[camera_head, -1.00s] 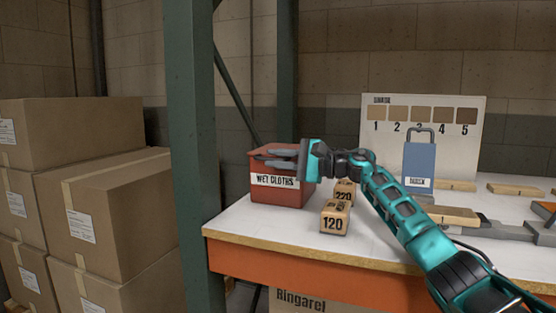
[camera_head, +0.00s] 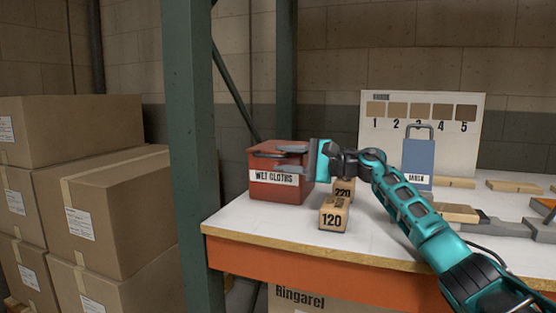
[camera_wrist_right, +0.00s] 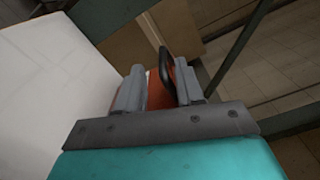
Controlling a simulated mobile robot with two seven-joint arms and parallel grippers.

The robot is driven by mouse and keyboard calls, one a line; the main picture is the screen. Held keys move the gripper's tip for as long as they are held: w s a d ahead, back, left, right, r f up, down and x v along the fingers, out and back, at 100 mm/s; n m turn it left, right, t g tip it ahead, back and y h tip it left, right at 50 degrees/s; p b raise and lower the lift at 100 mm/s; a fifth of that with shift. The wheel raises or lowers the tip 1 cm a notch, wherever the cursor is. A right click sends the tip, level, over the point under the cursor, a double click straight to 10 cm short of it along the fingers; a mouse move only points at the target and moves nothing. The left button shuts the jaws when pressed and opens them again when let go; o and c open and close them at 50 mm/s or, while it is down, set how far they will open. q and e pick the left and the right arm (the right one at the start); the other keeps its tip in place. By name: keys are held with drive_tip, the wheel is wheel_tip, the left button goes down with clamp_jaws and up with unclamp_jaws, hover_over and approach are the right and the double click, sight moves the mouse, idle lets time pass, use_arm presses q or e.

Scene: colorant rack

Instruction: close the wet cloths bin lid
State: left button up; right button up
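The red wet cloths bin (camera_head: 292,190) stands at the left end of the table, its white label facing me. Its lid (camera_head: 285,144) looks down on the bin, but whether it is fully flush I cannot tell. A dark loop handle (camera_head: 265,154) shows at the bin's upper front. My right gripper (camera_head: 277,160) is open at the bin's front upper right. In the right wrist view, the black handle (camera_wrist_right: 165,65) stands between the spread fingers, nearer the right-hand one, with red bin surface behind. My left gripper is not in view.
Wooden blocks marked 120 (camera_head: 333,215) and 220 (camera_head: 343,189) stand right of the bin, under my right arm. A blue tagged item (camera_head: 417,160) and a colour sample board (camera_head: 474,140) are behind. A green post (camera_head: 190,160) rises at left.

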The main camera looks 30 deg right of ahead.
drive_tip(key=v, duration=1)
drive_tip(key=shift+f+b, duration=0.1)
drive_tip(key=shift+b, duration=0.25)
drive_tip(key=shift+s+d, duration=0.15)
drive_tip(key=shift+s, duration=0.1)
